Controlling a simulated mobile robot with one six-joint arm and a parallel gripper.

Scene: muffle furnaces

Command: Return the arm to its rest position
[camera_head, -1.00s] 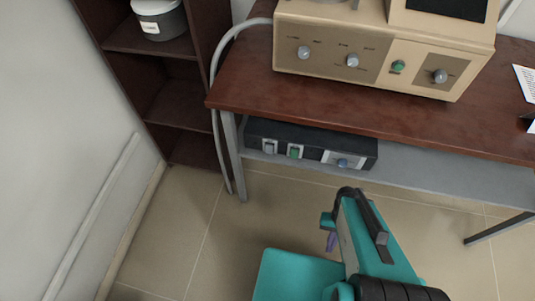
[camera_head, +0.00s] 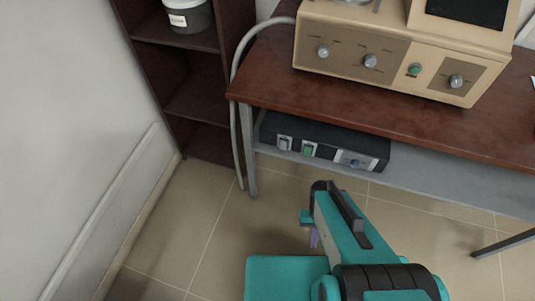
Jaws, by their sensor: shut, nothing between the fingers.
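My teal arm (camera_head: 345,235) is folded low at the bottom right of the head view, over the floor in front of the bench.
A wooden bench (camera_head: 420,130) carries a beige furnace (camera_head: 385,60). A black control box (camera_head: 325,142) sits on its lower shelf. A dark shelf unit (camera_head: 200,95) holds a grey pot (camera_head: 188,17). The tiled floor (camera_head: 200,235) at left is clear up to the wall.

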